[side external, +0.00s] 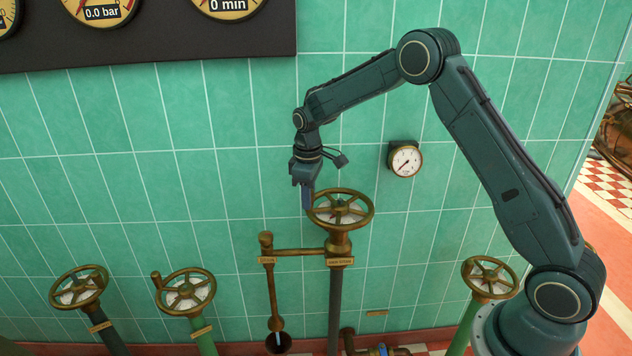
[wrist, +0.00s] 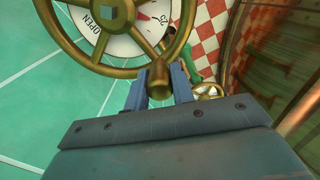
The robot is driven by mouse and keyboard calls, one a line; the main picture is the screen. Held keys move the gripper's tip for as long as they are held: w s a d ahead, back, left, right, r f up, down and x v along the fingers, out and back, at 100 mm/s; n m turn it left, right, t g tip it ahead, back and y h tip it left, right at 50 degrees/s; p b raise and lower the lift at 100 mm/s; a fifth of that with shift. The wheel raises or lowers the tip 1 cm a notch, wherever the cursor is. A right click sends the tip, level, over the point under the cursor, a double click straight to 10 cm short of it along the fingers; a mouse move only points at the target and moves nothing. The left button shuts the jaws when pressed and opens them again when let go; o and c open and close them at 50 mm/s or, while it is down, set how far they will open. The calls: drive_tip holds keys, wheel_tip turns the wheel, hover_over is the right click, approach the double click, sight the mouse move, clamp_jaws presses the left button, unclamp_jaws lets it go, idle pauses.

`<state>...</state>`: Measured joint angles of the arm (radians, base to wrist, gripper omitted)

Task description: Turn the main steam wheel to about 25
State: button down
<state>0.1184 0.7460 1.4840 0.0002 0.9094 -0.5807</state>
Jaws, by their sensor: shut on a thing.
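My gripper (side external: 307,203) points down at the left side of the wheel's rim. In the wrist view, its two blue fingers are shut on the wheel's brass handle knob (wrist: 159,82). The white dial (wrist: 122,45) under the spokes shows "OPEN" at left and "25" at right. A red mark (wrist: 143,17) shows near the "25". The rest of the dial is hidden or out of frame.
Other brass handwheels stand at the far left (side external: 78,287), left (side external: 185,292) and right (side external: 490,278). A brass lever (side external: 267,255) and cross pipe stand left of the wheel. A small gauge (side external: 405,161) is on the green tiled wall. A dark gauge panel (side external: 200,46) hangs at upper left.

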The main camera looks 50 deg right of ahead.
drive_tip(key=shift+s+a, duration=0.15)
drive_tip(key=shift+s, duration=0.05)
idle(0.3)
drive_tip(key=c, duration=1.2)
unclamp_jaws()
drive_tip(key=shift+r, duration=0.2)
wheel_tip(320, 180, up, 14)
drive_tip(key=shift+f, duration=0.25)
